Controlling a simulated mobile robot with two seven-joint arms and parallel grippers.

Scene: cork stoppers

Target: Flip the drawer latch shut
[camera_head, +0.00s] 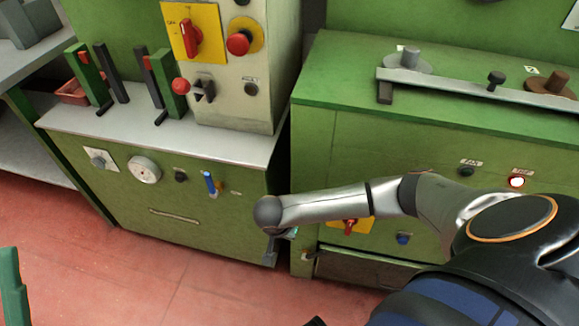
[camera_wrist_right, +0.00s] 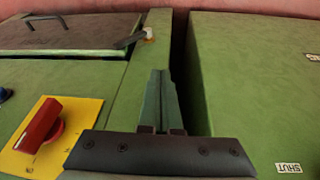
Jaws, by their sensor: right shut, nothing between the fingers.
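The drawer (camera_head: 365,270) is a dark panel low on the right green cabinet, partly behind my right arm. It also shows at the top left of the wrist view (camera_wrist_right: 75,33) with its dark handle. The latch (camera_wrist_right: 131,39) is a small dark lever on a pale and orange pivot beside the drawer. Its free end points left over the drawer's edge. It shows small in the head view (camera_head: 314,253). My right gripper (camera_head: 270,258) is shut and empty in front of the cabinets, left of the latch. Its fingertips (camera_wrist_right: 159,73) are apart from the latch.
A red knob on a yellow plate (camera_wrist_right: 85,110) sits close to my right gripper on the cabinet front. A narrow dark gap (camera_head: 284,200) separates the two green cabinets. The red floor (camera_head: 190,285) is clear at the front left.

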